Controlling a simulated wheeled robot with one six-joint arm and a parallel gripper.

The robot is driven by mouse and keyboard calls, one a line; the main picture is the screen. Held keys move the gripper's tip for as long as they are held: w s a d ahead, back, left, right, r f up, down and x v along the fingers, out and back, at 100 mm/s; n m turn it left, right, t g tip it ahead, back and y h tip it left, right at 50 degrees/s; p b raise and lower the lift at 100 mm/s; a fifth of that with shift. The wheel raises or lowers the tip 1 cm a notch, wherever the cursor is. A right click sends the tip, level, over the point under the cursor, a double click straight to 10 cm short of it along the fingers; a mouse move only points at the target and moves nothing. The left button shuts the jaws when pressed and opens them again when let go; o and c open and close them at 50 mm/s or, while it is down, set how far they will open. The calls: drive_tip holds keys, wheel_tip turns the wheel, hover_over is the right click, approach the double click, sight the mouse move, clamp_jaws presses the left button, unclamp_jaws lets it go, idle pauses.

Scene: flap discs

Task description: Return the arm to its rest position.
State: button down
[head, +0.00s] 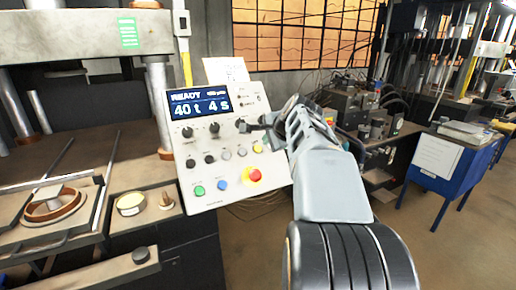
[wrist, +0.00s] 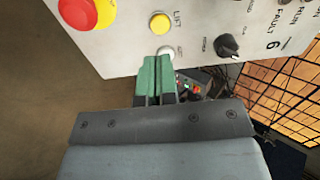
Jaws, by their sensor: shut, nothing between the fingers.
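My gripper (wrist: 158,62) is shut and empty; its two green fingers lie side by side in the wrist view. They are in front of the lower edge of the white control panel (wrist: 120,45), close to a pale button and below a yellow one. I cannot tell whether they touch the panel. In the head view my arm reaches up from the bottom, and its end is at the right side of the same panel (head: 222,195). The panel's display (head: 198,103) reads READY, 40 t, 4 s. The fingertips are hard to make out in the head view.
A press (head: 80,35) stands at the left, with a ring-shaped part (head: 52,205) on its bed. A small round tin (head: 131,204) sits on a ledge by the panel. A blue table (head: 437,165) and cluttered machines are at the right. Open floor lies at the lower right.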

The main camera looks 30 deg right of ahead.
idle(0.6)
drive_tip(key=s+a+f+n+g, duration=0.3)
drive_tip(key=s+f+n, duration=0.1)
drive_tip(key=f+n, duration=0.4)
drive_tip(key=s+a+f+n+g, duration=0.1)
drive_tip(key=s+a+f+n, duration=0.3)
drive_tip(key=a, duration=0.2)
drive_tip(key=s+a+f+n+g+y, duration=0.1)
drive_tip(key=s+a+f+n, duration=0.3)
drive_tip(key=a, duration=0.3)
drive_tip(key=s+a+f+n+g, duration=0.1)
drive_tip(key=s+a+f+n, duration=0.2)
drive_tip(key=a, duration=0.4)
wheel_tip(320, 180, down, 2)
drive_tip(key=shift+s+a+f+n, duration=0.1)
drive_tip(key=shift+s+a+n, duration=0.15)
drive_tip(key=shift+s+n, duration=0.25)
